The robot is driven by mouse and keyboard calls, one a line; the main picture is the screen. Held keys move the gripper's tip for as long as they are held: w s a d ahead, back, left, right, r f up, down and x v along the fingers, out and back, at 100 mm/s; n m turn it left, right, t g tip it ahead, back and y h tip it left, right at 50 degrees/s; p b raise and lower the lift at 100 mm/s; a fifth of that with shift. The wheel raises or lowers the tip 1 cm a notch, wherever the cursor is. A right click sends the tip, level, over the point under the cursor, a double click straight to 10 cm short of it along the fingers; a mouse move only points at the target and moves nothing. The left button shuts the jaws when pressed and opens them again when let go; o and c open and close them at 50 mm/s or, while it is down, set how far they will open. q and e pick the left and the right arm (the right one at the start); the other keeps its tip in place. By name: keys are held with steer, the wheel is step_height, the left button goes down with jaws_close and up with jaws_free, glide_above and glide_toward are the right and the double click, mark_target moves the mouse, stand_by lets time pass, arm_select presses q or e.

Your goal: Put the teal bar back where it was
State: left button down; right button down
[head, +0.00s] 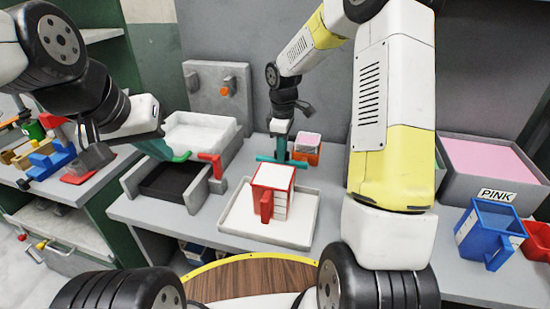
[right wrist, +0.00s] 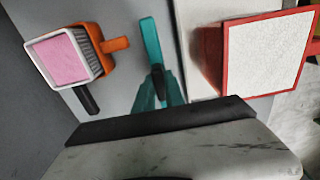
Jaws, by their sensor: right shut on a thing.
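The teal bar (head: 268,160) lies level across the tips of my right gripper (head: 281,153). In the right wrist view the teal bar (right wrist: 151,42) runs up the picture from between the fingers (right wrist: 159,82), and the gripper is shut on it. It is just behind the red mug-like container (head: 272,183) with a white top. I cannot tell whether the bar touches the surface below.
An orange-handled container (head: 306,155) with a pink top stands right of the bar. The red container is on a pale tray (head: 242,222). A grey bin marked PINK (head: 483,190) and a blue container (head: 486,232) are at the right. A red handle (head: 212,163) rises beside the left bin.

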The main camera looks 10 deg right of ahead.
steer(key=shift+f, duration=3.1)
steer(key=shift+f, duration=0.1)
steer(key=c, duration=1.4)
jaws_free()
step_height(320, 180, up, 12)
steer(key=s+r+m+t, duration=0.2)
steer(key=s+r+m, duration=0.2)
steer(key=s, duration=0.4)
steer(key=s+d+r+m+t+y, duration=0.1)
steer(key=s+r+m, duration=0.3)
steer(key=s, duration=0.4)
steer(key=s+d+r+m+t+y, duration=0.1)
steer(key=s+r+m+t, duration=0.2)
steer(key=s+r, duration=0.3)
steer(key=s+m, duration=0.1)
steer(key=s, duration=0.2)
steer(key=shift+d+r+m, duration=0.2)
steer(key=shift+d+m, duration=0.05)
steer(key=shift+m, duration=0.15)
